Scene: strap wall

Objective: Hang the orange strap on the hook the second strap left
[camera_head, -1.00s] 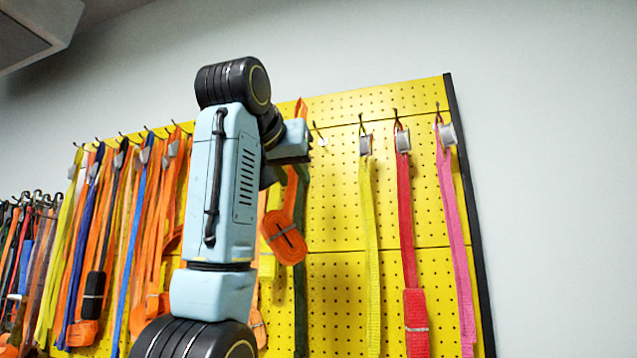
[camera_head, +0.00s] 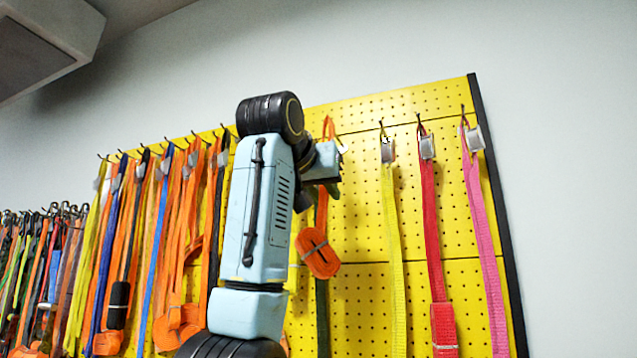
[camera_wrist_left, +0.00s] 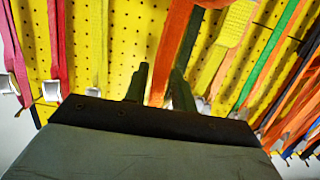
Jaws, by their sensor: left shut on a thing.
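The orange strap (camera_head: 321,210) hangs from my left gripper (camera_head: 328,172), with a loop standing up above it and a rolled, bound bundle (camera_head: 317,253) below. In the left wrist view the orange band (camera_wrist_left: 168,55) runs between the two dark fingers of my left gripper (camera_wrist_left: 160,88), which is shut on it. In the head view my wrist covers part of the strap and the board behind. A small pale piece (camera_head: 343,148) shows just right of the gripper; I cannot tell whether it is a hook tip. My right gripper is not in view.
The yellow pegboard (camera_head: 355,220) has bare room between my gripper and the yellow strap (camera_head: 391,240). A red strap (camera_head: 431,220) and a pink strap (camera_head: 480,210) hang further right, by the board's black edge. Many straps crowd the left. A dark strap (camera_head: 322,310) hangs below the bundle.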

